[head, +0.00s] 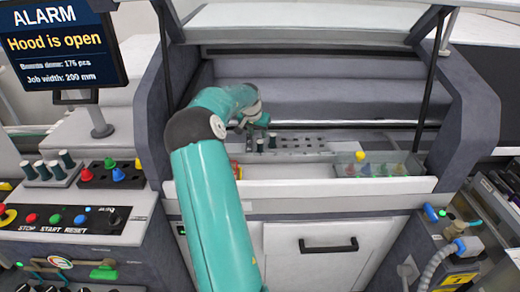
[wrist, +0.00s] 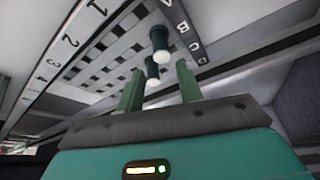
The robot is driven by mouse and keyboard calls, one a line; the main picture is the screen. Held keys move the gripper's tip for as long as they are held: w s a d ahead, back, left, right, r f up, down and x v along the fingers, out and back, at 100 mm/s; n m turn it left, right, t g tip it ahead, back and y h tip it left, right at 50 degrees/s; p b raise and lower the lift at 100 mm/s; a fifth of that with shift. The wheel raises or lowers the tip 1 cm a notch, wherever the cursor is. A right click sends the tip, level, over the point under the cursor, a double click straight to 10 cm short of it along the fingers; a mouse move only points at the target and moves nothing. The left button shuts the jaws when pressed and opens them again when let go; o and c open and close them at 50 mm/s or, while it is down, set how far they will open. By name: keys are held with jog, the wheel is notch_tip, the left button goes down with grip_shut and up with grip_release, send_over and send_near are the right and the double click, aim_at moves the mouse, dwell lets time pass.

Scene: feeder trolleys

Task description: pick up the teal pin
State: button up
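Two dark teal pins stand close together in a grid plate with many holes. In the wrist view they are a nearer one (wrist: 152,72) and another (wrist: 160,42), both with pale ends. In the head view they show small, one (head: 260,145) left of the other (head: 272,140), just below my gripper (head: 258,121). In the wrist view my gripper (wrist: 159,88) has its two green fingers spread apart. The nearer pin appears in line with the gap between them, and I see no contact. I cannot tell its exact depth. The gap looks empty.
The grid plate (head: 310,143) lies inside the machine under a raised hood (head: 305,20). A pale tray front (head: 300,186) borders it. A rack of pins (head: 48,180) and coloured pegs (head: 117,174) stand at left.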

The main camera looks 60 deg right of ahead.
aim_at(259, 142)
jog(key=x, duration=0.9)
jog(key=shift+w+f, duration=0.1)
jog(key=shift+f, duration=0.2)
grip_shut()
